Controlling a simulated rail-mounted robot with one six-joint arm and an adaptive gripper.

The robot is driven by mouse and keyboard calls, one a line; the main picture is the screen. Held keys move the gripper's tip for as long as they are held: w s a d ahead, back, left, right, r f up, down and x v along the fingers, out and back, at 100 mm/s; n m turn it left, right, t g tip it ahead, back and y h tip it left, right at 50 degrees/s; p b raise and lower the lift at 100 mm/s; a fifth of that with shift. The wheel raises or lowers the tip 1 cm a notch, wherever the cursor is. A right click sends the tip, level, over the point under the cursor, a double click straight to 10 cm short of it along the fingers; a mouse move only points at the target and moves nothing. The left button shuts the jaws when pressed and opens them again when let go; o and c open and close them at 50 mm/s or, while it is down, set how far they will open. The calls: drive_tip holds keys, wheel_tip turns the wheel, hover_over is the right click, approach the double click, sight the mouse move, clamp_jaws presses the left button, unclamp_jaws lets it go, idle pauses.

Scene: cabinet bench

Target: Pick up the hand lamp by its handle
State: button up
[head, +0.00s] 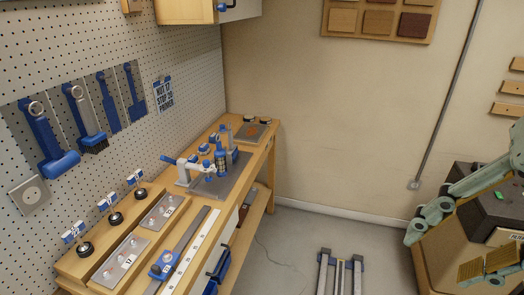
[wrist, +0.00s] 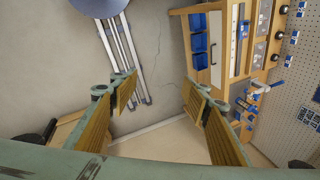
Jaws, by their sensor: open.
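I cannot clearly tell which thing is the hand lamp. Several blue-handled tools hang on the pegboard at the left of the head view, among them a broad blue tool with a ring (head: 45,142) and a brush (head: 85,118). An upright blue object (head: 220,158) stands among the fixtures on the bench. My gripper (wrist: 160,95) is open and empty in the wrist view, its padded fingers wide apart over bare wall and floor. In the head view my gripper (head: 490,267) is partly cut off at the right edge, far from the bench and touching nothing.
The wooden bench (head: 257,170) runs along the pegboard (head: 178,60), with metal plates and round black knobs on it. Blue bins (wrist: 200,43) sit in the bench in the wrist view. A dark-topped stand (head: 490,205) is near my arm. Open floor (head: 295,235) lies between.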

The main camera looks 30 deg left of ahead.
drive_tip(key=w+a+f+m+g+y, duration=0.1)
drive_tip(key=w+a+f+m+y, duration=0.15)
drive_tip(key=w+a, duration=0.85)
drive_tip(key=w+a+f+m+g+y+b, duration=0.15)
drive_tip(key=w+a+f+y, duration=0.35)
drive_tip(key=a, duration=1)
drive_tip(key=w+a+m+g+y+p, duration=0.1)
drive_tip(key=w+a+m+g+y, duration=0.15)
drive_tip(key=w+a, duration=0.95)
drive_tip(key=w+a+f+m+t+y, duration=0.1)
drive_tip(key=w+a+f+m, duration=0.2)
drive_tip(key=a+f, duration=0.35)
drive_tip(key=w+a+f+m+t+y, duration=0.1)
drive_tip(key=w+a+f+m, duration=0.1)
drive_tip(key=w+a+f, duration=0.45)
drive_tip(key=m+t+y+b, duration=0.1)
drive_tip(key=m+t+y, duration=0.15)
drive_tip(key=m, duration=0.35)
approach(224, 159)
drive_tip(key=shift+s+d+n+t, duration=0.2)
drive_tip(key=shift+d+n+t, duration=0.05)
drive_tip(key=shift+d, duration=0.25)
drive_tip(key=shift+a, duration=0.1)
drive_tip(key=shift+w+a+b, duration=0.15)
drive_tip(key=shift+a+b, duration=0.1)
drive_tip(key=shift+a, duration=1.85)
drive_tip(key=shift+w+a+b, duration=0.15)
drive_tip(key=shift+a+b, duration=0.05)
drive_tip(key=shift+a, duration=1.9)
drive_tip(key=shift+a, duration=0.1)
